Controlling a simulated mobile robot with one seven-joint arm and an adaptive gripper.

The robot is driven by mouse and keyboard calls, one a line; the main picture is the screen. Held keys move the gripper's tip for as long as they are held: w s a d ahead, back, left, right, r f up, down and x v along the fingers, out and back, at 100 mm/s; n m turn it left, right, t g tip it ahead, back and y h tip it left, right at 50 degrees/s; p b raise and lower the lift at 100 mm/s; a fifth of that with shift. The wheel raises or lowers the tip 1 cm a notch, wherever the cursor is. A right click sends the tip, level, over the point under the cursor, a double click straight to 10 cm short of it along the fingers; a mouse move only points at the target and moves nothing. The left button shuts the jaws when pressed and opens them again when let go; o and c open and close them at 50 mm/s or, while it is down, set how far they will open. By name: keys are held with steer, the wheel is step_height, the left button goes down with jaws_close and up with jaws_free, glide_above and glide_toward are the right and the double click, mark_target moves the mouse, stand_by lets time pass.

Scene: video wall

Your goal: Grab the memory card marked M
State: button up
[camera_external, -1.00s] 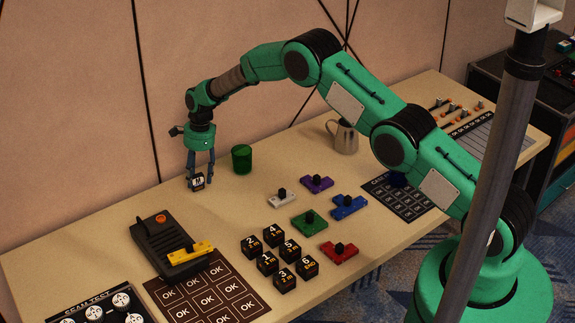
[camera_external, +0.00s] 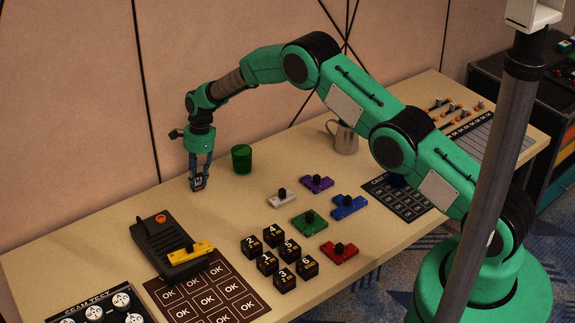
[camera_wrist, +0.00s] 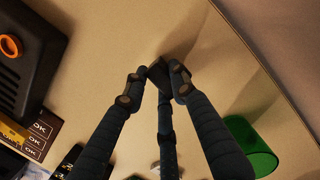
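The small black memory card (camera_external: 198,183) with a white mark, its letter too small to read surely, is at the far side of the table, left of the green cup. My gripper (camera_external: 198,186) points down with its fingers closed around the card. In the wrist view, the fingertips (camera_wrist: 158,84) meet at a dark block, the card (camera_wrist: 159,70), and partly hide it. The card is at or very near the table top; I cannot tell whether it touches.
A green cup (camera_external: 242,159) stands close to the right of my gripper. A black device (camera_external: 165,240) with a yellow bar is in front on the left. Numbered black blocks (camera_external: 268,262) and coloured knobbed pieces (camera_external: 310,222) lie toward the table's front. A metal jug (camera_external: 345,140) stands farther right.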

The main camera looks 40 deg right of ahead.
mark_target(197, 177)
steer(key=shift+r, duration=0.1)
stand_by(0.3)
steer(key=shift+r, duration=1.65)
steer(key=shift+s+d+r+p, duration=0.1)
steer(key=shift+s+r+p, duration=0.05)
steer(key=shift+s+p, duration=0.15)
steer(key=s+d, duration=0.1)
steer(key=s, duration=0.4)
steer(key=s+d+r, duration=0.1)
steer(key=s, duration=0.4)
steer(key=s+d+p, duration=0.1)
steer(key=s, duration=0.4)
steer(key=shift+d+r, duration=0.15)
steer(key=shift+d, duration=0.1)
steer(key=shift+c, duration=0.2)
